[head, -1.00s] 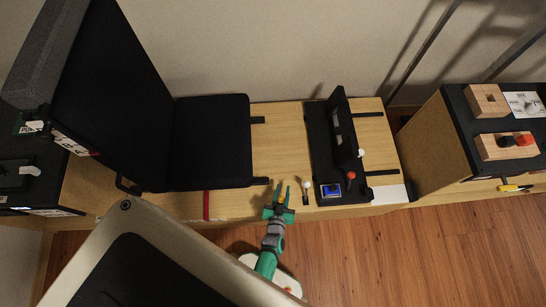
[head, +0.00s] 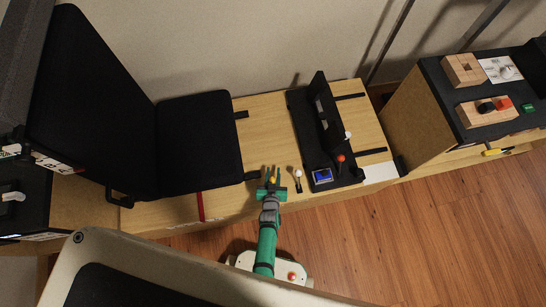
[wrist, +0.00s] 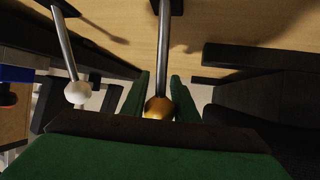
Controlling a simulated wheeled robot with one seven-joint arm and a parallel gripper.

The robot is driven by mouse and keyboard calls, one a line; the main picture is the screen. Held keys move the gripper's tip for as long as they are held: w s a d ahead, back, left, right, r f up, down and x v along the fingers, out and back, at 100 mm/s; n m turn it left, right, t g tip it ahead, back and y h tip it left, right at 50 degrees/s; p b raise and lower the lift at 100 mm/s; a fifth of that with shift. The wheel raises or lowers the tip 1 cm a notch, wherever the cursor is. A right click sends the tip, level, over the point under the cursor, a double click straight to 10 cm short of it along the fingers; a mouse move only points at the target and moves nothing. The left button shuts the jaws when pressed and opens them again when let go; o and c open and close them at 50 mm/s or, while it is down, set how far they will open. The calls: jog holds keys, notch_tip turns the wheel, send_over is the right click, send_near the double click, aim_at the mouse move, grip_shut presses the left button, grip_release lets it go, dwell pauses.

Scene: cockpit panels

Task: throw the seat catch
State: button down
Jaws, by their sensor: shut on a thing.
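The black seat (head: 200,140) with its tall backrest stands on the wooden bench at left. At the bench's front edge, right of the seat, a lever with a yellow-orange knob (head: 272,181) sits at my gripper (head: 271,174). In the wrist view, the yellow-orange knob (wrist: 158,109) on its metal rod (wrist: 163,45) is between the green fingers of my gripper (wrist: 161,95), which is shut on it. A second lever with a white knob (wrist: 77,92) stands to the left there, apart from the fingers; it also shows in the head view (head: 298,173).
Right of the levers is a black unit with an upright plate (head: 322,105), a blue screen (head: 322,174) and a red knob (head: 340,158). A red stripe (head: 201,206) marks the bench front. A separate panel with wooden blocks (head: 464,70) is at right. The wooden floor (head: 400,240) is open.

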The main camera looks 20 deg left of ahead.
jog(key=shift+s+d+f, duration=0.1)
jog(key=shift+s+f, duration=0.1)
jog(key=shift+f, duration=0.4)
jog(key=shift+s+d, duration=0.1)
jog(key=shift+d, duration=0.05)
jog(key=c, duration=1.4)
grip_release()
jog(key=shift+c, duration=0.2)
jog(key=shift+a+r, duration=0.2)
jog(key=shift+a, duration=0.1)
jog(key=v, duration=1)
jog(key=shift+s+r, duration=0.25)
